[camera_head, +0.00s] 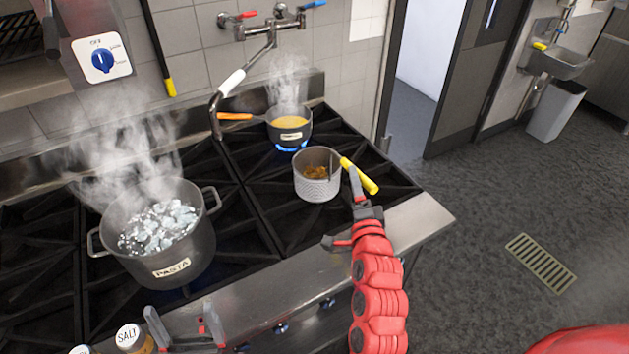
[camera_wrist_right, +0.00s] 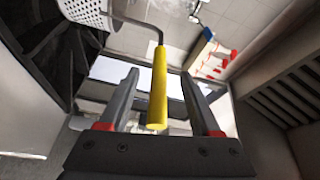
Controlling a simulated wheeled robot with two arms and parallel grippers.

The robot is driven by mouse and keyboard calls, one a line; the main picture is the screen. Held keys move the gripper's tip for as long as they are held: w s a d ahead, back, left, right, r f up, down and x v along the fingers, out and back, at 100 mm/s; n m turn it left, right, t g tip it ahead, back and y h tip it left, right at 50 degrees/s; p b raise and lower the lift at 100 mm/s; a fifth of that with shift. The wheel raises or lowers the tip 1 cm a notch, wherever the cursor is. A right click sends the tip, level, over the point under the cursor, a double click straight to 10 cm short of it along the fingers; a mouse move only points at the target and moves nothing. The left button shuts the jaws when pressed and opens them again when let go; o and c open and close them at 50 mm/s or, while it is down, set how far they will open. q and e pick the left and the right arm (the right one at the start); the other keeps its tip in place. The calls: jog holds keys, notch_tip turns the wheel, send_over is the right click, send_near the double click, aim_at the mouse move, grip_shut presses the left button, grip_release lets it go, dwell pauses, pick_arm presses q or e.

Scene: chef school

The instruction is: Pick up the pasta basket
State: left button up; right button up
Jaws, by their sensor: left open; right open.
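The pasta basket (camera_head: 317,189) is a grey perforated metal basket with brown food inside. It sits on the stove grate, right of centre in the head view, and its yellow handle (camera_head: 359,176) points right, toward the front edge. In the right wrist view the basket (camera_wrist_right: 88,12) is at the top left, and the yellow handle (camera_wrist_right: 158,95) lies between the two fingers of my right gripper (camera_wrist_right: 160,74). Those fingers are open, with gaps visible beside the handle. My left gripper (camera_head: 182,316) is open and empty at the stove's front edge, below the pasta pot.
A steaming pot labelled PASTA (camera_head: 170,262) stands on the left of the stove (camera_head: 245,205). A steaming saucepan (camera_head: 290,133) with an orange handle sits behind the basket over a blue flame. A salt shaker (camera_head: 130,338) is beside my left gripper. Open floor lies right.

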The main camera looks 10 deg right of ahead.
jog(key=w+p, duration=0.2)
jog(key=w, duration=0.2)
jog(key=shift+r+p, duration=0.1)
jog(key=shift+p, duration=0.3)
jog(key=shift+w+d, duration=0.1)
jog(key=shift+w, duration=0.3)
grip_shut()
dwell(0.7)
